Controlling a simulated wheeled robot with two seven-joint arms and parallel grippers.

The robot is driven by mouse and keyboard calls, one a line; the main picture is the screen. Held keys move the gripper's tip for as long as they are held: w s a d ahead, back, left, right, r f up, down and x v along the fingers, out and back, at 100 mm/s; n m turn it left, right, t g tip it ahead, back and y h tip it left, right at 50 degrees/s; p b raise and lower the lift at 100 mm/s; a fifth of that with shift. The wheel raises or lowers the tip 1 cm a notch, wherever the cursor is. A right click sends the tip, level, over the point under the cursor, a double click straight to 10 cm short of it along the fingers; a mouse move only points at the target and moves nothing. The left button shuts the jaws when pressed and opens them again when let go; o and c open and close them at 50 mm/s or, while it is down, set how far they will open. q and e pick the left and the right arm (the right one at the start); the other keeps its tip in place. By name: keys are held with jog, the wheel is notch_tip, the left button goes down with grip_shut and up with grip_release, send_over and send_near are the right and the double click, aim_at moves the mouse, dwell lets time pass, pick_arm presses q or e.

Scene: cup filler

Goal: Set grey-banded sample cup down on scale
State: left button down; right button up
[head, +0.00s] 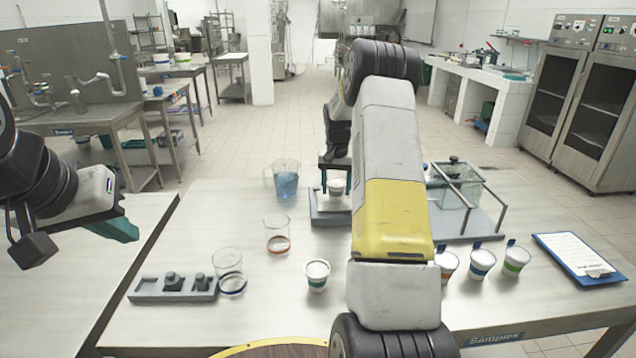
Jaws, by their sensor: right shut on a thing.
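My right gripper (336,184) reaches down over the scale (329,214). The cup's band is too small to make out. My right forearm covers the scale's right side. My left gripper (118,222) hangs at the left edge, away from the cups, with a teal finger showing; its opening is unclear.
A jug of blue liquid (286,182) stands left of the scale. Two glass beakers (278,236), a weight block (172,290) and a green-banded cup (317,274) stand nearer. Several lidded cups (482,264), a framed glass tank (447,190) and a clipboard (580,258) are at right.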

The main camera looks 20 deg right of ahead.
jog(key=o, duration=1.4)
jog(key=shift+f, duration=0.1)
jog(key=shift+o, duration=0.2)
